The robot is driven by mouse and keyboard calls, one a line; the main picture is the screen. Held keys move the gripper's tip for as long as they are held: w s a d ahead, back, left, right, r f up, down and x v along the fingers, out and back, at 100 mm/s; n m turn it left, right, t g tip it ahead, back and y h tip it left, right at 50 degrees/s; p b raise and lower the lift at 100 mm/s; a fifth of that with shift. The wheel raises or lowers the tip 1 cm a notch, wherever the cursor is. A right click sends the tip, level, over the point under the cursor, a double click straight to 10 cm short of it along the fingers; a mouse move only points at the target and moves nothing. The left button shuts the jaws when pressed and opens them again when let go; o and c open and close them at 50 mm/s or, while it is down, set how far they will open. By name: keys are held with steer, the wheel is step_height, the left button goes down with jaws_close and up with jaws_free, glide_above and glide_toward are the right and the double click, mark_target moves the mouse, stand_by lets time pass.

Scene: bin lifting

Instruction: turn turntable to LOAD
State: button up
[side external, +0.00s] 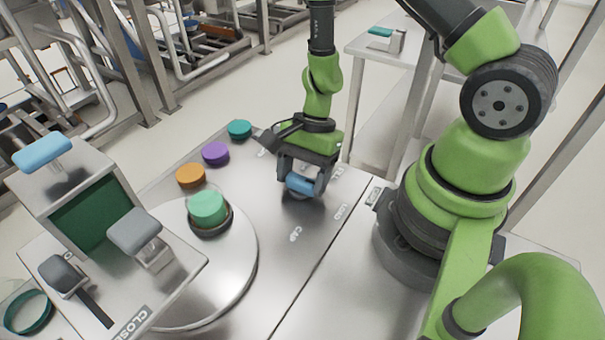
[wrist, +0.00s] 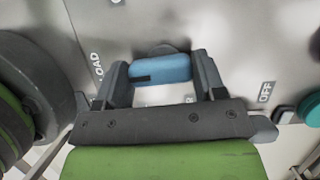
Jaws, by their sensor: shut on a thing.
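A blue knob (side external: 299,185) stands on the steel table to the right of the round turntable (side external: 226,272). My gripper (side external: 301,188) points down with its two fingers around the knob, shut on it. In the wrist view the blue knob (wrist: 162,71) lies between the fingers of my gripper (wrist: 160,68). The LOAD label (wrist: 97,65) is left of the knob there, and it shows in the side view (side external: 341,211) to the knob's right. A green-topped round piece in a dark ring (side external: 209,211) sits on the turntable. The knob's base is partly hidden.
Orange (side external: 190,175), purple (side external: 215,153) and teal (side external: 239,129) round pieces stand in a row behind the turntable. A metal stand (side external: 115,215) with a blue handle and grey handles covers the left. An OFF label (wrist: 265,92) is right in the wrist view.

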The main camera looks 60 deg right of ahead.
steer(key=shift+m, duration=0.4)
steer(key=o, duration=0.9)
steer(key=shift+r, duration=0.15)
steer(key=shift+v, duration=4.85)
steer(key=shift+s, duration=0.15)
steer(key=s+a+r+n+t, duration=0.1)
steer(key=s+r+n+t, duration=0.1)
steer(key=r+n, duration=0.2)
steer(key=s+a+r+n+t+h, duration=0.1)
steer(key=s+r+n+t, duration=0.2)
steer(key=r, duration=0.6)
steer(key=s+a+r+n+t+h, duration=0.1)
steer(key=s+a+r+n+t, duration=0.1)
steer(key=r+n, duration=0.4)
steer(key=shift+s+a+r+n+t, duration=0.1)
steer(key=shift+s+r+n+t, duration=0.2)
steer(key=shift+s+n, duration=0.25)
